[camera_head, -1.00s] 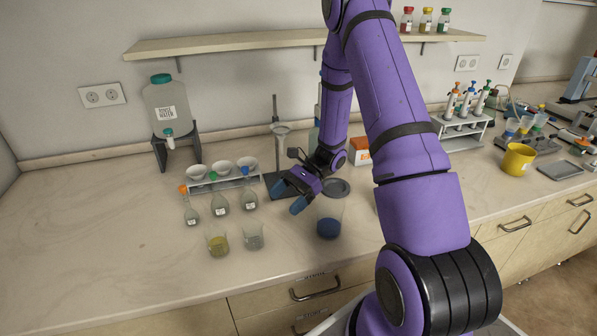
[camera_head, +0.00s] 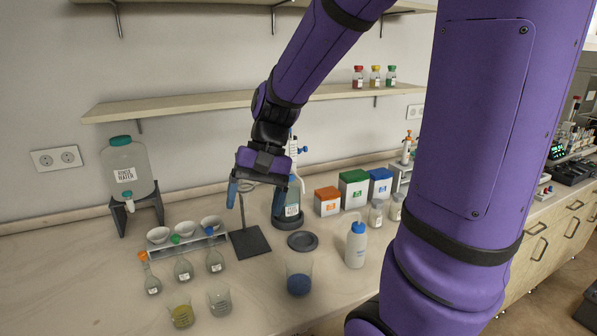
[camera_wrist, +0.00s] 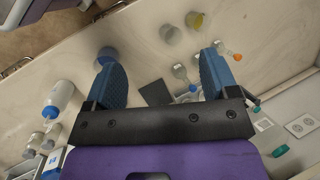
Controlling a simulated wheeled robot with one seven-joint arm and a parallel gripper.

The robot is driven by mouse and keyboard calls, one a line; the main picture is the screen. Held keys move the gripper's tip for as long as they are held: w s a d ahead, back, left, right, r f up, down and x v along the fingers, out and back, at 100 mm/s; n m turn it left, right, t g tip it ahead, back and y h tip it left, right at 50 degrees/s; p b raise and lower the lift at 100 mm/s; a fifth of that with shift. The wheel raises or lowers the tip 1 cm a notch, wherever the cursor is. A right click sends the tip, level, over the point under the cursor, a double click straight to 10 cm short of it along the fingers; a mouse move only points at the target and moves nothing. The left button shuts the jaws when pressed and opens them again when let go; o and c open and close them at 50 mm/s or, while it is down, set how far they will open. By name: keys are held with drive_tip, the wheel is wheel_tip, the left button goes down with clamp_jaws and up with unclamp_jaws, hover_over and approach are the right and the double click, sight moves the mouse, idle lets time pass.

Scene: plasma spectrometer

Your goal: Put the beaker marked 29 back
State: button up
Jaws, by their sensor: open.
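Three glass beakers stand on the bench: one with yellow liquid (camera_head: 181,314), one clear and apparently near empty (camera_head: 219,302), and a larger one with blue liquid (camera_head: 299,281). I cannot read a 29 on any of them. My gripper (camera_head: 257,196) is open and empty, fingers pointing down, raised above the bench near the stand. In the wrist view my gripper (camera_wrist: 158,62) has nothing between its fingertips. The blue beaker (camera_wrist: 107,54) shows by the left fingertip, while the yellow beaker (camera_wrist: 194,20) and clear beaker (camera_wrist: 171,35) lie beyond the fingers.
A rack (camera_head: 191,246) of funnels and several flasks stand left of the dark stand base (camera_head: 250,241). A dark round plate (camera_head: 302,240), a wash bottle (camera_head: 356,245) and coloured boxes (camera_head: 354,190) are to the right. A shelf (camera_head: 240,98) runs above.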

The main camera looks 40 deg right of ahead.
drive_tip(key=s+r+n+t+h, duration=0.4)
drive_tip(key=s+r+n+t, duration=0.1)
drive_tip(key=s+r, duration=0.4)
drive_tip(key=shift+s+d+r+n+t+h, duration=0.3)
drive_tip(key=shift+s+t, duration=0.3)
drive_tip(key=shift+s, duration=0.6)
